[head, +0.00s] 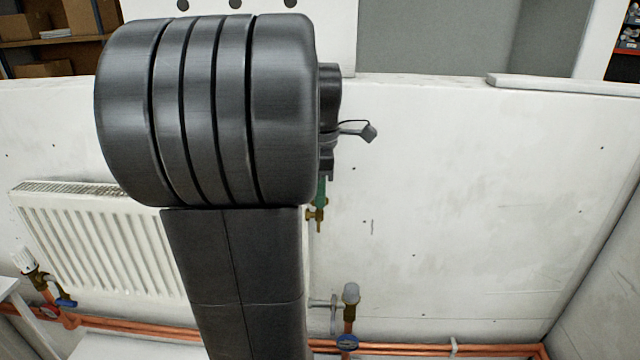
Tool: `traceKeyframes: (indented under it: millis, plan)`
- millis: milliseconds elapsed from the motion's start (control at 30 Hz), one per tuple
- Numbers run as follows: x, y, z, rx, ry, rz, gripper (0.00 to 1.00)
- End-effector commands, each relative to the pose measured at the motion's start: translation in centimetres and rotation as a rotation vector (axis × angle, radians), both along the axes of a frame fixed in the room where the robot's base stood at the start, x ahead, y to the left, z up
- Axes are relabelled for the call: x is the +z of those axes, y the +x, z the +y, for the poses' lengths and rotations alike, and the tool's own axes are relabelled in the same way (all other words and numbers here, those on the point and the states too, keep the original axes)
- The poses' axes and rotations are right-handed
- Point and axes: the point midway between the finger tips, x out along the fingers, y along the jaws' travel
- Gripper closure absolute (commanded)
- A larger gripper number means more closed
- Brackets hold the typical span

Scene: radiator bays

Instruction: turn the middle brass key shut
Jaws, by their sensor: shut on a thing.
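My own arm hides most of my gripper and the middle of the scene in the head view. The visible part of my gripper (320,192) is a dark body with a green end pointing down beside my arm. It is at a small brass key (318,215) near the radiator's upper right end, and its jaws are shut on the key. The jaws' contact and the key's exact turn angle are too small and covered to tell. No other brass key can be made out, so its place in a row does not show.
A white radiator (95,240) hangs on the white wall behind my arm. A capped valve (351,295) with a blue handle stands low at right, another valve (30,265) at left. Copper pipes (430,349) run along the bottom. The wall to the right is clear.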

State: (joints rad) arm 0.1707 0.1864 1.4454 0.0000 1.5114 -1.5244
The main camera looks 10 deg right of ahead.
Motion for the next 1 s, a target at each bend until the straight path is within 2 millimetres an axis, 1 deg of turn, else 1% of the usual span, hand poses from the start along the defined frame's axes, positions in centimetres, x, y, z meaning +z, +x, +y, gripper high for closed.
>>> traceKeyframes:
  millis: [33,200,467,500,567,867,1000]
  plan:
    - [0.3,0.0,0.0,-0.027,0.0,0.0,1.0]
    - [0.1,0.0,0.0,-0.078,0.0,-0.001,1.0]
    - [0.0,0.0,0.0,-0.08,-0.001,-0.002,1.0]
    - [0.0,0.0,0.0,-0.079,-0.001,-0.002,0.84]
    - [0.0,0.0,0.0,-0.079,-0.001,-0.002,0.73]
    - [0.1,0.0,0.0,-0.078,-0.001,-0.002,0.72]
    - [1.3,0.1,0.0,-0.078,-0.001,-0.004,0.72]
